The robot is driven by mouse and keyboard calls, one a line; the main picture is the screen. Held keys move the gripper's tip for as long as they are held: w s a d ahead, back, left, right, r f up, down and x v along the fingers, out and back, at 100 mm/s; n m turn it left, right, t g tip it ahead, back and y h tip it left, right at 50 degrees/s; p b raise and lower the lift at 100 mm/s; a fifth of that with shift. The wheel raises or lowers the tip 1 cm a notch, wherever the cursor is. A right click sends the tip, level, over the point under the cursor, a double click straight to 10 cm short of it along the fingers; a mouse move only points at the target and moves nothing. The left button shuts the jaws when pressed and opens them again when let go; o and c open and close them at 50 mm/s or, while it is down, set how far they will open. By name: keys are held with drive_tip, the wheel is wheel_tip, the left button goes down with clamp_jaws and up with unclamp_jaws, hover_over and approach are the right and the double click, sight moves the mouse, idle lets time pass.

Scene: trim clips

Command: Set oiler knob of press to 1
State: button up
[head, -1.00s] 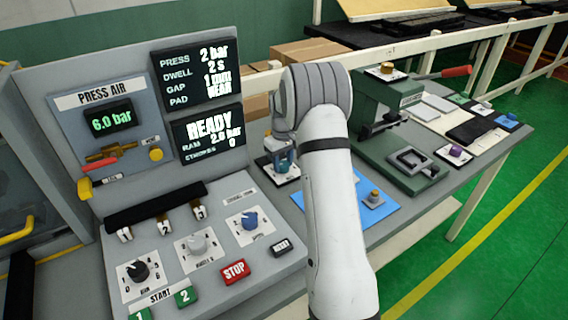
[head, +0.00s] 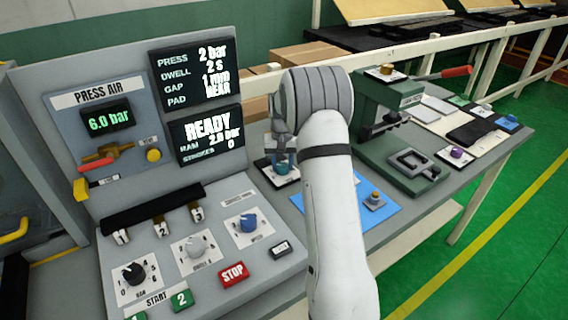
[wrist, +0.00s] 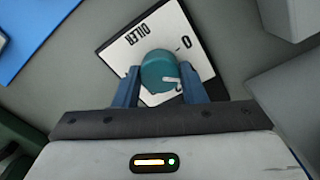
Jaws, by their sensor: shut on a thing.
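The teal oiler knob (wrist: 159,72) sits on a white plate (wrist: 120,46) lettered OILER in the wrist view. A white mark shows on the knob's lower right side. A character, seemingly a 0, is on the plate to the upper right of the knob; I cannot read another number clearly. My gripper (wrist: 160,88) has its two blue fingers on either side of the knob and is shut on it. In the head view the knob (head: 283,168) shows just left of my arm, with the gripper above it and partly hidden.
The press control panel (head: 222,190) with displays, knobs and buttons stands to the left. A blue mat (head: 352,212) and a green hand press (head: 385,150) with a red handle are to the right. A grey block (wrist: 290,100) lies close right of the gripper.

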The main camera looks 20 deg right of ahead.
sight(282, 165)
drive_tip(key=shift+w+r, duration=0.1)
drive_tip(key=o, duration=1)
wheel_tip(282, 165, up, 7)
drive_tip(key=shift+r+b, duration=0.1)
drive_tip(key=shift+b, duration=0.25)
drive_tip(key=shift+r, duration=0.25)
